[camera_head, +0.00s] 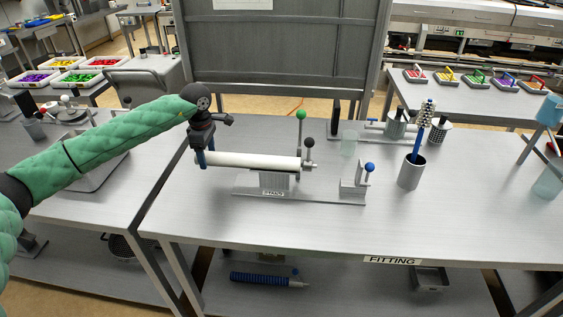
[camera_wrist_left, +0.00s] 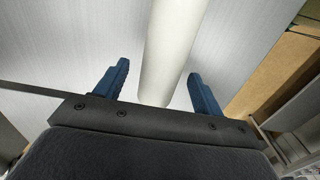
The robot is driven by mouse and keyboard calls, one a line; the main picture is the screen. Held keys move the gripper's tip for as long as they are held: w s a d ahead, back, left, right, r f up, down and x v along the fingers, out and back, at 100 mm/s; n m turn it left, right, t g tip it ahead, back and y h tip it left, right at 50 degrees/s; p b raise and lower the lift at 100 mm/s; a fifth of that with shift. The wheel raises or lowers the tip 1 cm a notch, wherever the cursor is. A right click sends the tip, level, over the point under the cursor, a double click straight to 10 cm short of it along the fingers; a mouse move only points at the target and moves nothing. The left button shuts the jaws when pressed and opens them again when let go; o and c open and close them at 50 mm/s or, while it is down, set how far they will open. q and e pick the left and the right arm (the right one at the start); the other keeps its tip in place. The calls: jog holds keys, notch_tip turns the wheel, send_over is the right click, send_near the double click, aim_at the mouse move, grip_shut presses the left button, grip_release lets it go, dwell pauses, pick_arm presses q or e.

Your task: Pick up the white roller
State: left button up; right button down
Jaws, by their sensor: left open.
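The white roller (camera_head: 246,161) lies level on a grey metal stand (camera_head: 274,181) on the table marked FITTING. Its left end sticks out past the stand. My left gripper (camera_head: 204,159) is at that left end, pointing down. In the left wrist view the roller (camera_wrist_left: 172,45) runs between the two blue fingers of the left gripper (camera_wrist_left: 156,88). The fingers are open, with a gap on each side of the roller. The right gripper is in neither view.
A green-knobbed lever (camera_head: 301,117) and a black-knobbed lever (camera_head: 309,145) stand at the roller's right end. A blue-knobbed block (camera_head: 354,187) and a grey cup with a brush (camera_head: 411,172) stand farther right. The table front (camera_head: 300,230) is clear.

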pick_arm(q)
jog(key=shift+r+p, duration=0.3)
jog(key=shift+r, duration=2.95)
jog(key=shift+f, duration=0.15)
